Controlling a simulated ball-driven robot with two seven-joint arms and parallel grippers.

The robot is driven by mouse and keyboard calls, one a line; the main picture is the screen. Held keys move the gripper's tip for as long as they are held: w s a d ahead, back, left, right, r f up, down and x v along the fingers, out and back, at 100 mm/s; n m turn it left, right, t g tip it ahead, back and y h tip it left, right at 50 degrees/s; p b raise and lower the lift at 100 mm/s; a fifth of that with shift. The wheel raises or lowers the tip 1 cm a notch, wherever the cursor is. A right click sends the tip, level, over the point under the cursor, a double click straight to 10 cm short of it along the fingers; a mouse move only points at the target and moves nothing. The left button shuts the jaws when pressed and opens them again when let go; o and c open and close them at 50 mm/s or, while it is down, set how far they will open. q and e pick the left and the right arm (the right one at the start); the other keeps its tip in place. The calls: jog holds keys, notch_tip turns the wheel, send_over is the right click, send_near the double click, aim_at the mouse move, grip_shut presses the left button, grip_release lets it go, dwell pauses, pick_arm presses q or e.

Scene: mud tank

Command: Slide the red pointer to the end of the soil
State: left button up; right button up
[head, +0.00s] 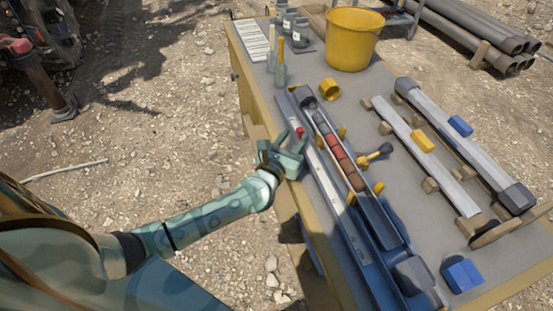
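The red pointer (300,130) is a small red piece on the long pale scale rail (322,172) along the table's left side. The soil (343,160) shows as reddish-brown and darker segments in the open trough just right of the rail. My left gripper (292,136) is at the rail's left edge, its two fingers spread, with the red pointer close to the fingertips. I cannot tell whether a finger touches it. The pointer's lower part is hidden by the gripper. My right gripper is out of view.
A yellow bucket (353,42) and small bottles (280,72) stand at the table's far end. A yellow-knobbed tool (377,155) lies right of the trough. Further rails with a yellow slider (423,141) and a blue slider (460,126) lie right. A blue block (461,274) is near the front.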

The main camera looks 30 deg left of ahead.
pick_arm(q)
jog(key=s, duration=1.1)
jog(key=shift+s+d+p, duration=0.3)
jog(key=shift+s+p, duration=0.05)
jog(key=shift+s, duration=0.1)
